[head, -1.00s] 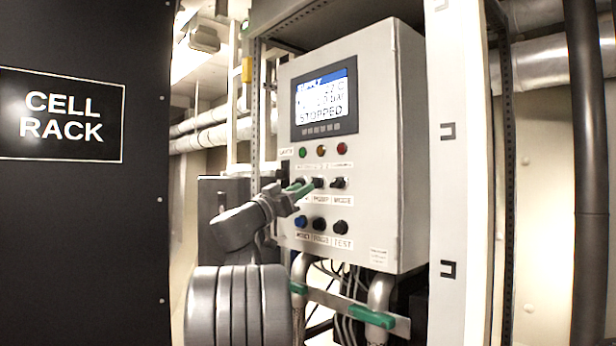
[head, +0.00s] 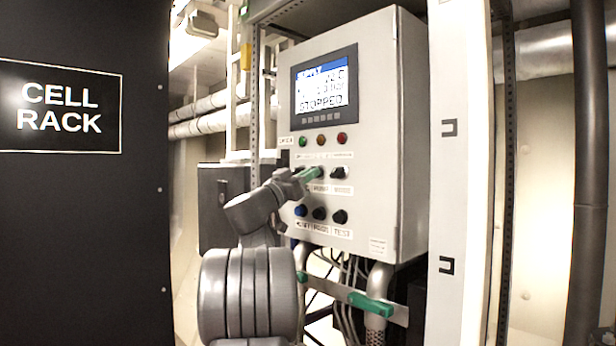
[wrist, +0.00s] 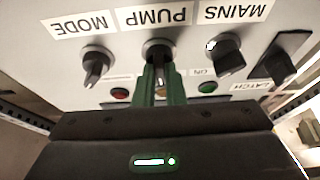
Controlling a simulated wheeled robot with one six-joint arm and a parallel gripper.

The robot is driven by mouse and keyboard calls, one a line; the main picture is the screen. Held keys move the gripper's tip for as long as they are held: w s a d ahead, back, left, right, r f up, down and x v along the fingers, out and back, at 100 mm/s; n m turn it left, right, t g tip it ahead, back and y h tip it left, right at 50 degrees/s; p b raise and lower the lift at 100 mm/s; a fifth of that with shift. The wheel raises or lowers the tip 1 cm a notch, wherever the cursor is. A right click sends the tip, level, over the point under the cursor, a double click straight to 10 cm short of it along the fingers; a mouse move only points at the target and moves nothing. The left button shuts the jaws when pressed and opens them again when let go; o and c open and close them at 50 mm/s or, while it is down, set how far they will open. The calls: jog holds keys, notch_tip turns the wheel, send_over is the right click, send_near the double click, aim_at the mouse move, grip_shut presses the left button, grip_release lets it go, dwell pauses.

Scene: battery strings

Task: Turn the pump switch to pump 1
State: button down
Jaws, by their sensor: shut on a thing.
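The pump switch (wrist: 157,48) is a dark rotary knob under the PUMP label, which appears upside down in the wrist view. My gripper (wrist: 160,72) has its green fingers closed around this knob. The fingers hide most of the knob, so I cannot tell which way its pointer faces. In the head view my gripper (head: 314,173) reaches from the left to the middle switch of the row on the grey control cabinet (head: 375,110). The cabinet's screen (head: 324,90) reads STOPPED.
The mode switch (wrist: 97,66) and mains switch (wrist: 226,57) flank the pump switch closely. Another black knob (wrist: 282,58) sits beyond mains. Below the row are a blue button (head: 300,211) and black buttons. A black cell rack (head: 80,230) stands left.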

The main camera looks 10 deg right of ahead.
jog(key=shift+f+n+b, duration=0.1)
jog(key=shift+n+b, duration=0.2)
jog(key=shift+b, duration=0.05)
jog(key=shift+s+d+r+n+t+y+b, duration=0.1)
jog(key=shift+n+t+y+b, duration=0.65)
jog(key=shift+n, duration=1.25)
jog(key=shift+a+r+n+t+y+b, duration=0.1)
jog(key=shift+n+t+y+b, duration=0.65)
jog(key=shift+n, duration=1.25)
jog(key=shift+s+d+n+t+y+b, duration=0.1)
jog(key=shift+n+t+y+b, duration=0.2)
jog(key=shift+n+y+b, duration=1.1)
jog(key=shift+n+h+p, duration=0.3)
jog(key=shift+n+p, duration=0.5)
jog(key=shift+p, duration=0.05)
jog(key=c, duration=1.5)
grip_release()
